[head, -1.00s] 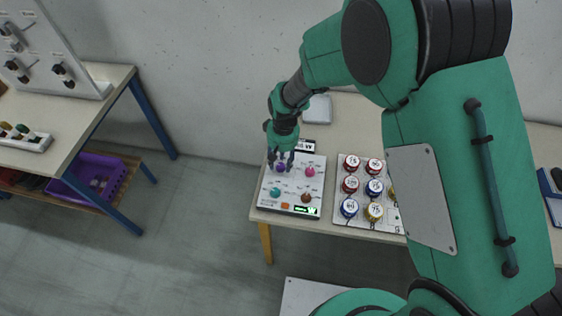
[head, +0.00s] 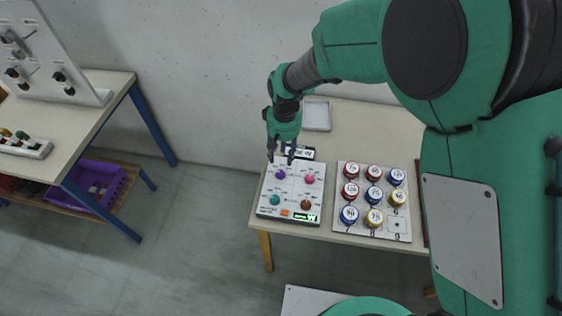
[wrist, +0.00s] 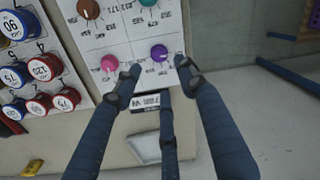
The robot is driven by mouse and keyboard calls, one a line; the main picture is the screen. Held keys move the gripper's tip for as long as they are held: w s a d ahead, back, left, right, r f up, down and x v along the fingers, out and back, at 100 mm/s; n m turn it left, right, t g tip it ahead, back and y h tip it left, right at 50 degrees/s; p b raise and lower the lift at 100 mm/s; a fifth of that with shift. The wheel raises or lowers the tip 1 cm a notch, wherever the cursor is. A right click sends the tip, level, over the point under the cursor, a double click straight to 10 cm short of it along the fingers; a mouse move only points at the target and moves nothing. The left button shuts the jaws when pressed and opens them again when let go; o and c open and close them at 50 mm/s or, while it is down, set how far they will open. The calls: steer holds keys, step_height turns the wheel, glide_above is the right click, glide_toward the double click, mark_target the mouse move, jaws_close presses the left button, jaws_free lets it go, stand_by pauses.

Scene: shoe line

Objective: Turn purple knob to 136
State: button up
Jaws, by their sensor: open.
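The purple knob (head: 280,174) sits at the upper left of a white control panel (head: 262,209) on the table. It also shows in the wrist view (wrist: 159,53), uncovered, just beyond my fingertips. My gripper (head: 281,158) is open and empty, above the panel's back edge and apart from the knob. In the wrist view its three dark blue fingers (wrist: 158,78) are spread, with nothing between them. A small lit green display (head: 307,217) is at the panel's front right; its digits are too small to read surely. The numbers around the knob are also unreadable.
Pink (head: 310,180), teal (head: 274,200) and brown (head: 305,205) knobs share the panel. A board (head: 395,228) with several red, blue and yellow round buttons stands to the right. A grey tray (head: 317,115) lies behind. Another table (head: 95,125) is at left, across open floor.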

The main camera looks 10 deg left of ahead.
steer(key=shift+r, duration=1.6)
steer(key=shift+d+r, duration=0.1)
steer(key=s+d+r+m+t, duration=0.1)
steer(key=s+d+r+m, duration=0.15)
steer(key=d+r, duration=0.7)
steer(key=s+d+r+m+t, duration=0.1)
steer(key=s+d+r+t, duration=0.15)
steer(key=d+r, duration=0.65)
steer(key=s+d+r+m+t, duration=0.1)
steer(key=s+d+r, duration=0.3)
steer(key=s+d, duration=0.2)
steer(key=s+d+r+m+t, duration=0.1)
steer(key=s+d+r, duration=0.3)
steer(key=s, duration=0.7)
steer(key=d+m, duration=0.1)
steer(key=d, duration=0.1)
steer(key=shift+s+d+r+h, duration=0.25)
steer(key=shift+s+d+h, duration=0.05)
steer(key=shift+d, duration=0.1)
stand_by(0.6)
